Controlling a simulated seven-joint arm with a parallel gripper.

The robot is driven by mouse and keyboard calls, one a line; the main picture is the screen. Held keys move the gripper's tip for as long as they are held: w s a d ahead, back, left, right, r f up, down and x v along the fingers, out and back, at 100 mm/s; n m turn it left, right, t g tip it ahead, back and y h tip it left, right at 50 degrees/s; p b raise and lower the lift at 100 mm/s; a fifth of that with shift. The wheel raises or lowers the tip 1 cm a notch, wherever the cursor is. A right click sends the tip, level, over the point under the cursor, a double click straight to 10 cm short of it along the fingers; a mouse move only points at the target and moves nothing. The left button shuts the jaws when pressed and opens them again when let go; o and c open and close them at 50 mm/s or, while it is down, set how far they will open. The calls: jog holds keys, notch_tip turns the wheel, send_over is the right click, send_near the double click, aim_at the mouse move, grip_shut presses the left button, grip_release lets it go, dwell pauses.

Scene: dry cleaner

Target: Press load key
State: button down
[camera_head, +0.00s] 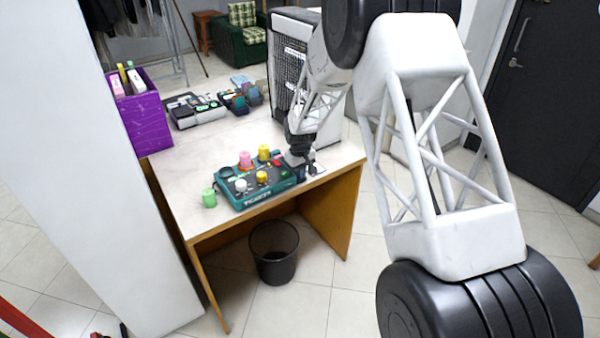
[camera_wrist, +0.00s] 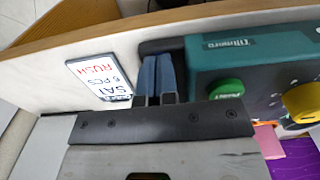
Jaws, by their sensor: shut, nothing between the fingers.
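A teal control box (camera_head: 243,201) with several coloured knobs and buttons lies near the desk's front edge. In the wrist view, its near side (camera_wrist: 215,60) shows to the right, with a green button (camera_wrist: 226,91) and a yellow knob (camera_wrist: 303,101). I cannot tell which part is the load key; the small labels are unreadable. My gripper (camera_head: 303,166) is at the box's right end. In the wrist view, its two fingers (camera_wrist: 157,68) are together and empty, beside the box over a dark patch. Whether they touch anything is unclear.
A white card reading "SAT 6 PCS RUSH" (camera_wrist: 101,77) lies left of the fingers. A green cylinder (camera_head: 209,198) stands left of the box. A purple bin (camera_head: 145,124) and a black device (camera_head: 184,113) are farther back. The desk (camera_head: 200,157) between is clear.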

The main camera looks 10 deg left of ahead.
jog(key=shift+s+d+f, duration=0.15)
jog(key=shift+s+f, duration=0.2)
jog(key=shift+f, duration=0.35)
notch_tip(320, 180, up, 15)
jog(key=shift+w+r, duration=0.2)
jog(key=shift+w, duration=0.15)
jog(key=shift+r, duration=0.1)
jog(key=s+d+r+m+t, duration=0.1)
jog(key=s+d+r+m, duration=0.1)
jog(key=s+d+r, duration=0.8)
jog(key=s+d+r+m, duration=0.3)
jog(key=s+d+r, duration=0.5)
jog(key=s+d, duration=0.4)
jog(key=s+d+m, duration=0.1)
jog(key=s+d, duration=0.3)
jog(key=s, duration=0.5)
jog(key=s+d+m+t, duration=0.1)
jog(key=s+d, duration=0.3)
jog(key=s, duration=0.6)
jog(key=s+d+m, duration=0.2)
jog(key=s+d, duration=0.2)
jog(key=s, duration=0.6)
jog(key=shift+d+f, duration=0.25)
jog(key=shift+f, duration=0.1)
